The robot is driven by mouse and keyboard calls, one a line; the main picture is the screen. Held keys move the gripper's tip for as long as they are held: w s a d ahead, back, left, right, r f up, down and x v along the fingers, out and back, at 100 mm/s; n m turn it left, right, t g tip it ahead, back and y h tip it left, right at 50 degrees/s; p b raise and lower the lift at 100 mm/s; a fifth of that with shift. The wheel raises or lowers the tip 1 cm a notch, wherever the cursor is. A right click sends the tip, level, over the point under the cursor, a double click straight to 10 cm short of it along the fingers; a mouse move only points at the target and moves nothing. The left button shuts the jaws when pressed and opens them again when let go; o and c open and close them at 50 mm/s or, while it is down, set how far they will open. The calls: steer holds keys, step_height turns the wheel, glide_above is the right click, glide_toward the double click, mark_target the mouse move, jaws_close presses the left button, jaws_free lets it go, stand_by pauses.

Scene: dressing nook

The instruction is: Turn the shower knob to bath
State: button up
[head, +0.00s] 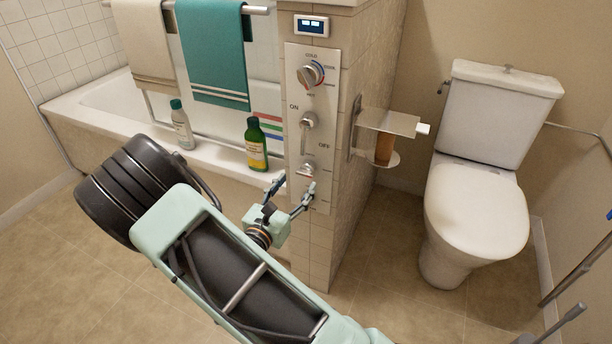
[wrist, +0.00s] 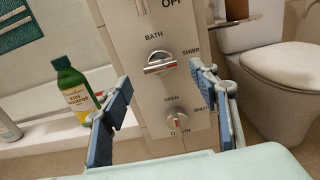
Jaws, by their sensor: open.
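The shower knob (wrist: 160,63) is a round metal knob with a flat grip bar and a little red on it. It sits on the pale control panel (wrist: 140,40) below the word BATH, with SHWR to its right. Its bar lies roughly crosswise, and I cannot tell which label it points to. The knob (head: 307,168) also shows low on the panel in the head view. My gripper (wrist: 160,80) is open, its blue-padded fingers on either side of the knob in the picture, with no contact visible. In the head view my gripper (head: 294,189) is in front of the panel's lower part.
A drain knob (wrist: 178,121) is just below, marked OPEN and DRAIN. An ON/OFF lever (head: 307,130) and a temperature knob (head: 308,76) are above. A green shampoo bottle (head: 256,144) stands on the tub ledge at left. A paper holder (head: 388,121) juts out at right, before the toilet (head: 475,205).

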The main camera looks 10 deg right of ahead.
mark_target(303, 175)
steer(key=b+x, duration=0.1)
steer(key=x, duration=0.5)
steer(key=shift+w+d, duration=0.1)
steer(key=shift+d, duration=0.05)
steer(key=shift+c, duration=0.3)
steer(key=c, duration=1.1)
